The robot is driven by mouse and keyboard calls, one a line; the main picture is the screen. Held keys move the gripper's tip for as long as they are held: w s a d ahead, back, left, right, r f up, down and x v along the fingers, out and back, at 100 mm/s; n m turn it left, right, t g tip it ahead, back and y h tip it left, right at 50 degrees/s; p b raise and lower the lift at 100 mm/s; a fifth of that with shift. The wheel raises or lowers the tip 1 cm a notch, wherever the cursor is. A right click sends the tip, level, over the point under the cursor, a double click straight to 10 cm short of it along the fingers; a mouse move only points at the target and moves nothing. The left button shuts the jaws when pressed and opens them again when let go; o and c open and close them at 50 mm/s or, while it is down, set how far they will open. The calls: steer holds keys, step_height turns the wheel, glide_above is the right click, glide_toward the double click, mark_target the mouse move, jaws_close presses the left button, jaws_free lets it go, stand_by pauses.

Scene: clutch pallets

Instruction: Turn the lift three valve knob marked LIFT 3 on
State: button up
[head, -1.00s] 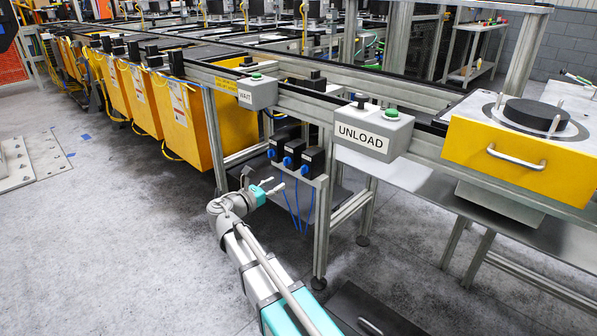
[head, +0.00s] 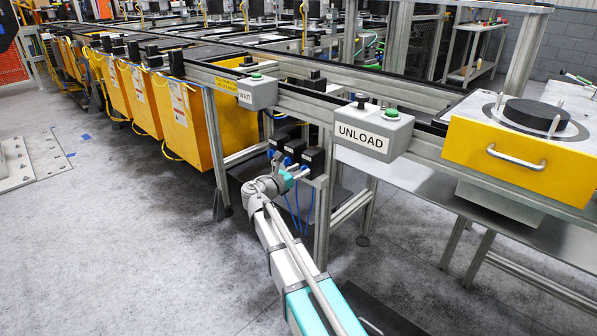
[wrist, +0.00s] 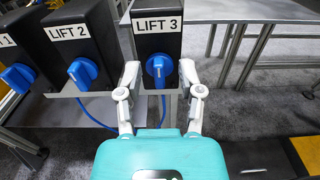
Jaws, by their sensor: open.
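The LIFT 3 valve is a black box (wrist: 158,32) with a white label above a blue knob (wrist: 158,67), in the upper middle of the wrist view. The knob's raised grip stands about upright. My gripper (wrist: 160,76) is open, with one fingertip on each side of the knob; I cannot tell whether either touches it. In the head view my gripper (head: 295,170) is at the valve row under the conveyor, and the LIFT 3 box (head: 313,160) shows at the right end. The knob is mostly hidden there.
The LIFT 2 valve with its blue knob (wrist: 82,72) is close on the left, with another blue knob (wrist: 18,77) beyond it. A metal post stands just right of the valves in the head view. The UNLOAD box (head: 374,132) overhangs above right.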

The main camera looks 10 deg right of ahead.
jaws_close()
stand_by(0.5)
